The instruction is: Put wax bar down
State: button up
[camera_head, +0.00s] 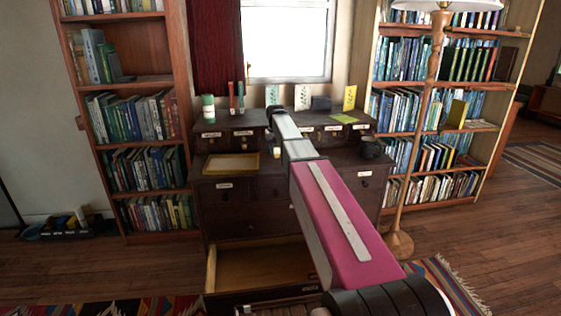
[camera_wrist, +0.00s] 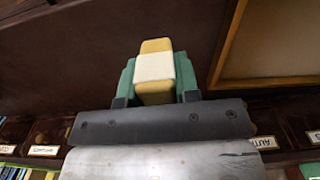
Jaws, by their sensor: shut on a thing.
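The wax bar (camera_wrist: 155,67) is a small pale yellow block with a white band around its middle, seen in the wrist view. My gripper (camera_wrist: 157,80) has green fingers shut on its two sides, and its end sticks out beyond the fingertips. The dark brown desk surface (camera_wrist: 75,62) lies behind the bar in the wrist view; I cannot tell whether the bar touches it.
A wood-framed tray (camera_head: 231,164) lies on the desk's left part; its edge shows beside the bar in the wrist view (camera_wrist: 235,40). A dark mug-like object (camera_head: 370,148) stands at right. A lower drawer (camera_head: 262,268) is open. A floor lamp (camera_head: 430,110) stands right.

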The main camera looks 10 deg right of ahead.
aim_at(281, 166)
jog(key=shift+w+d+f, duration=0.25)
jog(key=shift+d+f, duration=0.15)
jog(key=shift+d, duration=0.15)
jog(key=shift+w+d+f, duration=0.25)
jog(key=shift+d+f, duration=0.1)
jog(key=shift+d, duration=0.2)
jog(key=shift+f, duration=2)
jog(key=shift+f, duration=0.1)
jog(key=o, duration=0.8)
jog(key=shift+o, duration=0.2)
notch_tip(281, 166, up, 12)
jog(key=s+f, duration=1.5)
jog(key=s, duration=0.2)
jog(key=s+f, duration=1.5)
jog(key=s, duration=0.3)
